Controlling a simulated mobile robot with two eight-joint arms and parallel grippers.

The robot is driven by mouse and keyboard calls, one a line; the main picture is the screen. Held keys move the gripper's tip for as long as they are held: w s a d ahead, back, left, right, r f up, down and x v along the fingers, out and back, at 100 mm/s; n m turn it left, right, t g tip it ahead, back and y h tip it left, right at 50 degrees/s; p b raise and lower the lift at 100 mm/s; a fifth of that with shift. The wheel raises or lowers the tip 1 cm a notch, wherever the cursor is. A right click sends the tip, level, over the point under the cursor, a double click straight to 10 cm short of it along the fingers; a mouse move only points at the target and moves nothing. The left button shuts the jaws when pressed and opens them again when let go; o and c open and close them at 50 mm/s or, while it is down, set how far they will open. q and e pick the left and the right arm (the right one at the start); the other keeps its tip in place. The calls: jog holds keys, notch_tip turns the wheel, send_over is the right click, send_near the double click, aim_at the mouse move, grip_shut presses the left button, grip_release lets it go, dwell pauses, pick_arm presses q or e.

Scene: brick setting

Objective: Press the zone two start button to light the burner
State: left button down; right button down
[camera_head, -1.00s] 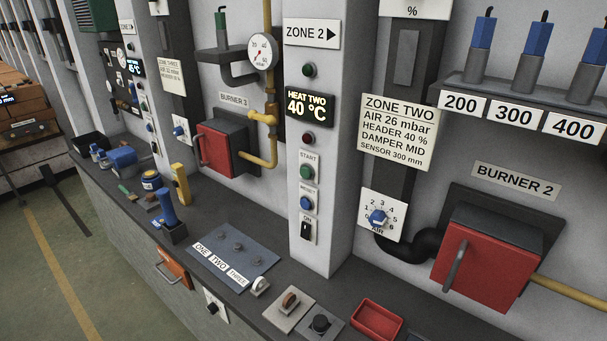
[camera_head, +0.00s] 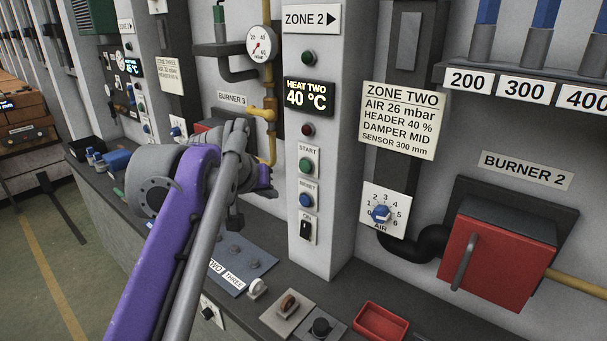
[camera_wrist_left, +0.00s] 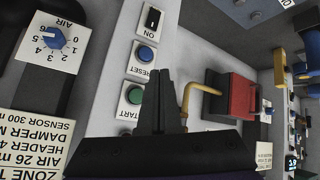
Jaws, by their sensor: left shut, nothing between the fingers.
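The zone two START button (camera_head: 306,166) is a green button on the white column (camera_head: 335,200), under the START label. It also shows upside down in the left wrist view (camera_wrist_left: 134,95). My left gripper (camera_head: 268,191) is to the left of the button column in the head view, apart from it. In the left wrist view its dark fingers (camera_wrist_left: 160,74) are shut with nothing between them, reaching up beside the START and RESET plates. The blue RESET button (camera_head: 306,200) and the ON switch (camera_head: 306,229) sit below START. My right gripper is not in view.
The HEAT TWO display (camera_head: 309,97) reads 40 °C. The red burner 2 box (camera_head: 490,260) and AIR dial (camera_head: 381,213) are to the right. A yellow pipe (camera_head: 270,130) runs left of the column. A red tray (camera_head: 379,321) and small controls lie on the bench.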

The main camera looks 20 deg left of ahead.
aim_at(305, 167)
pick_arm(q)
jog(key=shift+w+a+r, duration=0.3)
jog(key=shift+a+r, duration=0.25)
jog(key=shift+r, duration=0.1)
jog(key=w+d, duration=0.2)
jog(key=w, duration=0.6)
jog(key=shift+w+p, duration=0.3)
jog(key=shift+p, duration=0.05)
dwell(1.6)
jog(key=shift+w+d+p, duration=0.15)
jog(key=shift+w+p, duration=0.15)
jog(key=shift+w, duration=0.15)
